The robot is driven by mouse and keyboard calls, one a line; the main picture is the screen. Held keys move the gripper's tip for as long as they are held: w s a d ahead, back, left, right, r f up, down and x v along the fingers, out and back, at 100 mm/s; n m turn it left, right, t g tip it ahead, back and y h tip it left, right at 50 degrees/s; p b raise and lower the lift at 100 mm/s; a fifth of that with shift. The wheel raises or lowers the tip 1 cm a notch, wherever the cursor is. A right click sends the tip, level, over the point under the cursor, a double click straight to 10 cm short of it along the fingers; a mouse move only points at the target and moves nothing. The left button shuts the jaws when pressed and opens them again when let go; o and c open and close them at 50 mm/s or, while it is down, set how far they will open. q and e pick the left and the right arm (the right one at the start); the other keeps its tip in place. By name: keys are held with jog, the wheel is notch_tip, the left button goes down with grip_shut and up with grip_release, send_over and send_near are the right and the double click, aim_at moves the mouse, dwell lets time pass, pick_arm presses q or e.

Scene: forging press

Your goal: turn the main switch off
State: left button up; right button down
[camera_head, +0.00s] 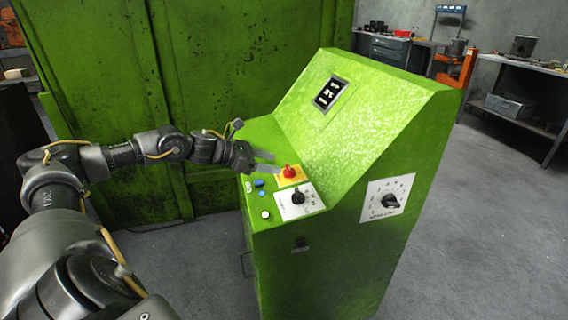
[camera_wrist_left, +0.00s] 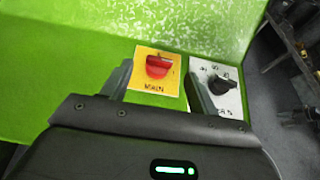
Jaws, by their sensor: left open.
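The main switch is a red knob (camera_head: 289,171) on a yellow plate marked MAIN, on the sloped top of the green console (camera_head: 310,230). In the left wrist view the red knob (camera_wrist_left: 158,66) sits beyond my fingertips, between their lines, and its handle lies roughly crosswise in the picture. My left gripper (camera_head: 268,162) is open, with its fingers pointing at the switch from the left. In the left wrist view the open fingers (camera_wrist_left: 157,80) reach towards either side of the yellow plate. I cannot tell whether they touch it. My right gripper is not in view.
A black rotary knob (camera_head: 297,197) on a white plate sits just beside the main switch. Blue and white buttons (camera_head: 265,214) lie nearby. Another dial (camera_head: 390,201) is on the console's side, and a display (camera_head: 329,93) is on its upper slope. A green wall stands behind my left arm.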

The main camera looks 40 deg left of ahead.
aim_at(288, 166)
pick_arm(q)
jog(key=shift+p+x, duration=0.3)
jog(key=shift+x, duration=2.25)
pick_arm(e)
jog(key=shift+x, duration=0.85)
pick_arm(q)
jog(key=shift+c, duration=0.4)
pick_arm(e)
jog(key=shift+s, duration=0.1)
pick_arm(q)
jog(key=c, duration=0.9)
